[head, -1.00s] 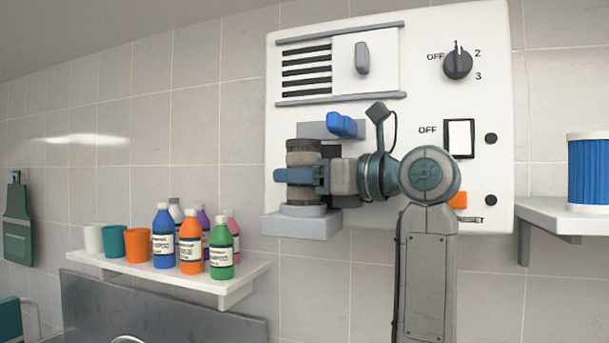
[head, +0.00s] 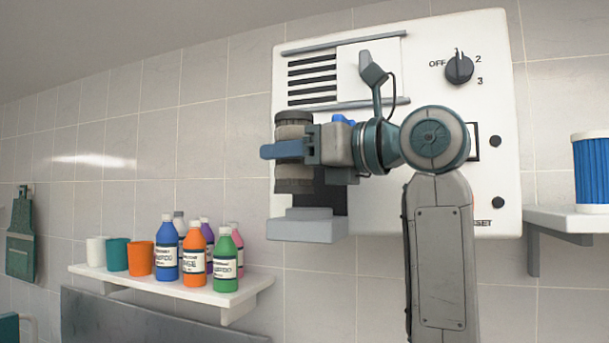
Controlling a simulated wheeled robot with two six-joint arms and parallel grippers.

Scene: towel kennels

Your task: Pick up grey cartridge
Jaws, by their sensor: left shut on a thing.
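The grey cartridge (head: 294,179) is a dark grey cylinder with ribbed ends, held upright in front of the white wall panel. My left gripper (head: 287,149) is shut around its middle, with a blue finger across the front. The cartridge is raised above the grey holder (head: 308,228) at the panel's lower left, with a small gap between its bottom and the holder. My left arm hides part of the panel. My right gripper is out of view.
The panel (head: 400,215) has a rotary knob (head: 459,69), a vent and a blue part (head: 344,119) half hidden behind my gripper. A shelf (head: 190,283) with cups and bottles is on the left. A blue ribbed cylinder (head: 592,172) stands on a right shelf (head: 560,219).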

